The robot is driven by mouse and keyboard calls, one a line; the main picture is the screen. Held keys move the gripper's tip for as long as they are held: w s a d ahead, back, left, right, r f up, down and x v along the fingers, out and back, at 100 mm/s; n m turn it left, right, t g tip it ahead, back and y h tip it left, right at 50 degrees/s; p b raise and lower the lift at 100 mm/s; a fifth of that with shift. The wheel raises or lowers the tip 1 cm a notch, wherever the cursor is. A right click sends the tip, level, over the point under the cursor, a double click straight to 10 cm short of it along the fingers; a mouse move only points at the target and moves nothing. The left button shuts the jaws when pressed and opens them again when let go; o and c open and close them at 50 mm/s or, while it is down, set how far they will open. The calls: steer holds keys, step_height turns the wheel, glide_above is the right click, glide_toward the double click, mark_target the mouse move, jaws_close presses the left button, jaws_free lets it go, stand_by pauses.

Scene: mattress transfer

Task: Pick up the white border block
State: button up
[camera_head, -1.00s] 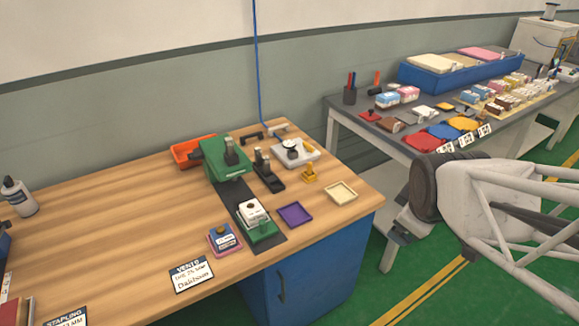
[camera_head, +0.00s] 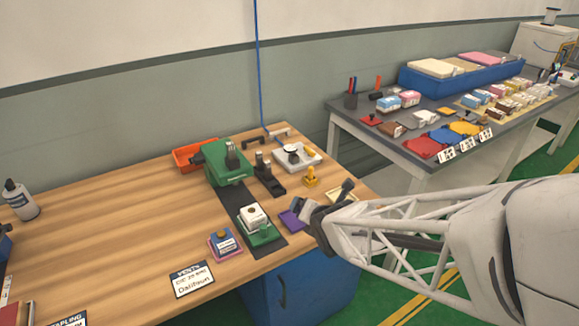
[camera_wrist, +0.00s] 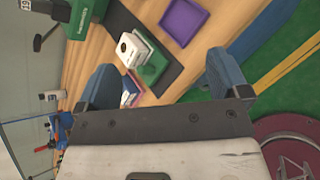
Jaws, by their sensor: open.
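A white block (camera_head: 253,214) with a dark round spot on top sits on a green base (camera_head: 262,236), on a dark strip across the wooden bench. In the wrist view the white block (camera_wrist: 131,48) is upper centre, beyond the fingers, with its green base (camera_wrist: 152,68) beside it. My gripper (camera_wrist: 165,80) is open, and nothing shows between its two blue-grey fingers. In the head view my gripper (camera_head: 306,215) is right of the block, above the bench's front right part, apart from it. It partly covers the purple tray.
A purple tray (camera_wrist: 183,21) lies close to the green base. A green press (camera_head: 226,162) stands behind the block, and a pink-edged blue block (camera_head: 224,242) lies to its left. A cream tray (camera_head: 340,192) is partly hidden by my arm. The bench's left side is mostly clear.

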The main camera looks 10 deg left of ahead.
mark_target(258, 221)
steer(key=a+f+n+y, duration=0.1)
steer(key=a+f+n, duration=0.1)
steer(key=a+n, duration=0.1)
steer(key=s+a+f+n+y, duration=0.1)
steer(key=a+f+n, duration=0.2)
steer(key=s+a+f+n+y, duration=0.1)
steer(key=a+f+n, duration=0.1)
steer(key=a+n, duration=0.1)
steer(key=shift+a+f+n+y, duration=0.35)
steer(key=shift+a+n+y, duration=0.05)
steer(key=shift+a, duration=0.05)
steer(key=shift+s+a+f+n, duration=0.25)
steer(key=shift+a+f+n, duration=0.05)
steer(key=shift+a+n, duration=0.1)
steer(key=shift+w, duration=0.1)
steer(key=shift+x, duration=1.25)
steer(key=shift+w+a, duration=0.1)
steer(key=shift+x, duration=2.45)
